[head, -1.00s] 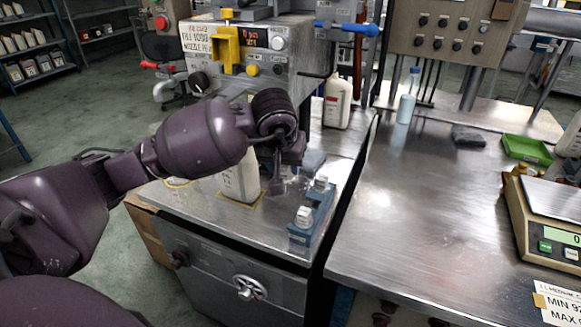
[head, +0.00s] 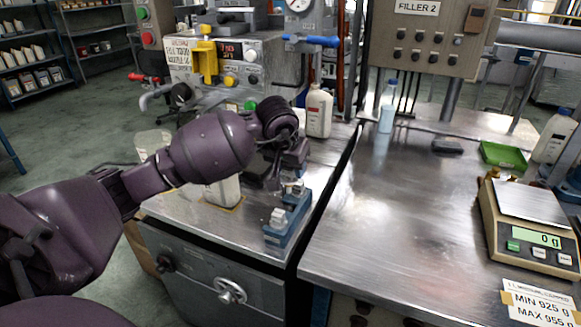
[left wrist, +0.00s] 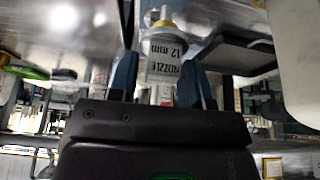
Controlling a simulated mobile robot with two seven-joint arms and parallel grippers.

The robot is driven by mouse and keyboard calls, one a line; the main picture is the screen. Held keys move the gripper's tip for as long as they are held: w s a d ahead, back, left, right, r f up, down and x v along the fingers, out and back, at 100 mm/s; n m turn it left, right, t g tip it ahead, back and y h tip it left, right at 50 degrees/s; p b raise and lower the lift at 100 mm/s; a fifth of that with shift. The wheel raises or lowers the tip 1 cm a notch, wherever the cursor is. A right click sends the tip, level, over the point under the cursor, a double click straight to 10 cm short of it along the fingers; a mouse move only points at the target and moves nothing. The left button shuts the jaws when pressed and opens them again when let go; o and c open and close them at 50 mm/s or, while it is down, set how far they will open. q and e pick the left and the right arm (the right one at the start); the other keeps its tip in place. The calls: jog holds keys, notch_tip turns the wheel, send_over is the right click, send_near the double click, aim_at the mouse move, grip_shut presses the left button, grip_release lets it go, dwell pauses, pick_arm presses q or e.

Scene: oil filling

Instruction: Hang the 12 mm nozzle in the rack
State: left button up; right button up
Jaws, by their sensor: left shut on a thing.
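The 12 mm nozzle (left wrist: 166,60) shows in the left wrist view with its label upside down. It sits between the two blue fingertips of my left gripper (left wrist: 162,76), which is shut on it. In the head view my left gripper (head: 277,163) is above the left steel table, behind the blue block; the dark wrist hides most of it, and I cannot make out the nozzle there. I cannot tell for sure which thing is the nozzle rack. My right gripper is not in view.
A blue block (head: 275,237) with white pieces stands at the table's front right. A white bottle (head: 224,192) stands partly behind my arm, another (head: 318,112) at the back. The filling machine (head: 240,75) is behind. The right table (head: 375,215) has clear room left of the scale (head: 530,225).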

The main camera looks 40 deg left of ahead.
aim_at(290, 192)
pick_arm(q)
jog(key=shift+f, duration=0.65)
jog(key=shift+d+f+b, duration=0.1)
jog(key=shift+f+b, duration=0.3)
jog(key=shift+f, duration=0.25)
jog(key=shift+f+b, duration=0.6)
jog(key=shift+f, duration=0.95)
jog(key=shift+f+b, duration=0.5)
jog(key=shift+f, duration=0.95)
jog(key=o, duration=1)
jog(key=shift+r, duration=0.15)
